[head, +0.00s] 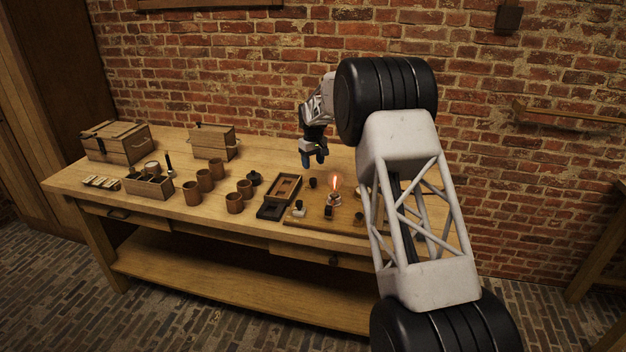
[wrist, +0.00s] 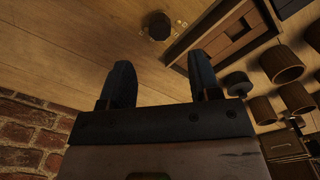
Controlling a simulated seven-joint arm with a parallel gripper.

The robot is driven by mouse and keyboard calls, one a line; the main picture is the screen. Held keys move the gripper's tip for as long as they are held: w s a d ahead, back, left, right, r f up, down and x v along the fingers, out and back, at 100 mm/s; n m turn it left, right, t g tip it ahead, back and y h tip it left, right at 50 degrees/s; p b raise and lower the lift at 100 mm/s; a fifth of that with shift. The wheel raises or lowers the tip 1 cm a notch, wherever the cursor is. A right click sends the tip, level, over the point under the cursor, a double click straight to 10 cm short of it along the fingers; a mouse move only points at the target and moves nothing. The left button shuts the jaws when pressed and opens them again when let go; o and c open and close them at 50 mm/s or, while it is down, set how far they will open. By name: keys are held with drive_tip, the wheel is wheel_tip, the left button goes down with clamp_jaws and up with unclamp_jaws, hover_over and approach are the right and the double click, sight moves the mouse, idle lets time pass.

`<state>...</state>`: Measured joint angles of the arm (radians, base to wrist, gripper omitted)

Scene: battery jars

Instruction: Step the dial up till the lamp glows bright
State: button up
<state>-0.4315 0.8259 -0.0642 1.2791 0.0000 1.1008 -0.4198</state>
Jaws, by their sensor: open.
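The lamp (head: 335,187) stands on a wooden board at the right part of the bench, and its filament glows orange. A small dark round knob, which looks like the dial (head: 312,183), sits left of the lamp. In the wrist view the dial (wrist: 158,26) shows beyond the fingertips, with small marks on the wood around it. My gripper (head: 314,162) is open and empty, above and behind the dial, fingers pointing down. In the wrist view its two fingers (wrist: 160,62) are spread apart, and the dial is clear of both. The lamp is not in the wrist view.
A dark-framed wooden tray (head: 284,187) lies left of the dial. Several brown jars (head: 192,194) stand further left, with a small crate (head: 149,187) and two lidded boxes. A switch-like part (head: 299,209) sits on the board's front left. My arm hides the bench's right end.

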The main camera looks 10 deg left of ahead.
sight(313, 179)
drive_tip(key=shift+f, duration=0.2)
drive_tip(key=shift+f, duration=3.75)
drive_tip(key=shift+c, duration=0.5)
drive_tip(key=c, duration=0.8)
drive_tip(key=shift+m, duration=2.9)
drive_tip(key=shift+r, duration=0.1)
